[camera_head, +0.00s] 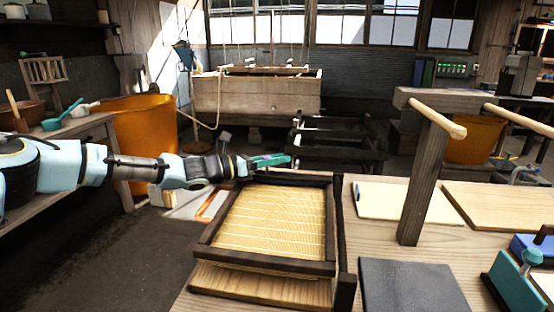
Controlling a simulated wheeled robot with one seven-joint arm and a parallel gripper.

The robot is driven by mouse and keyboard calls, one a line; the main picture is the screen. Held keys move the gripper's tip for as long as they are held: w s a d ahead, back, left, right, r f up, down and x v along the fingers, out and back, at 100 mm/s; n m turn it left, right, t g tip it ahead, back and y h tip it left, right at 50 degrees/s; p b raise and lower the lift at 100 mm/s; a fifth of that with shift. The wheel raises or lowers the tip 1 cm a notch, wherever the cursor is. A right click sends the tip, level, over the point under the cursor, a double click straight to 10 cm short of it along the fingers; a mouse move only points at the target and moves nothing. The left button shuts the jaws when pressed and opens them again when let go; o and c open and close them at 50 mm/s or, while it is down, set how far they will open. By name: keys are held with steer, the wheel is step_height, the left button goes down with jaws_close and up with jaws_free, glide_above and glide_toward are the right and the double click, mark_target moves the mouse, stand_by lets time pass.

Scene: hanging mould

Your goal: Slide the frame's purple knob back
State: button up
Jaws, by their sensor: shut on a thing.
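The dark wooden frame (262,259) lies on the bench at the centre, around a pale ribbed screen (275,218). My arm reaches in from the left. My gripper (276,160) is at the frame's far side, its teal fingers pointing right. A small bit of purple, the knob (267,158), shows between the fingers, and the gripper is shut on it. The fingers hide most of the knob, so how it sits on the frame cannot be seen.
A wooden post with a crossbar (422,180) stands on the bench to the right. A dark slab (410,285) and pale boards (400,203) lie near it. A dark upright strip (345,245) runs beside the frame. A dark rack (335,145) stands behind the bench.

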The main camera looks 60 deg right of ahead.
jaws_close()
stand_by(0.8)
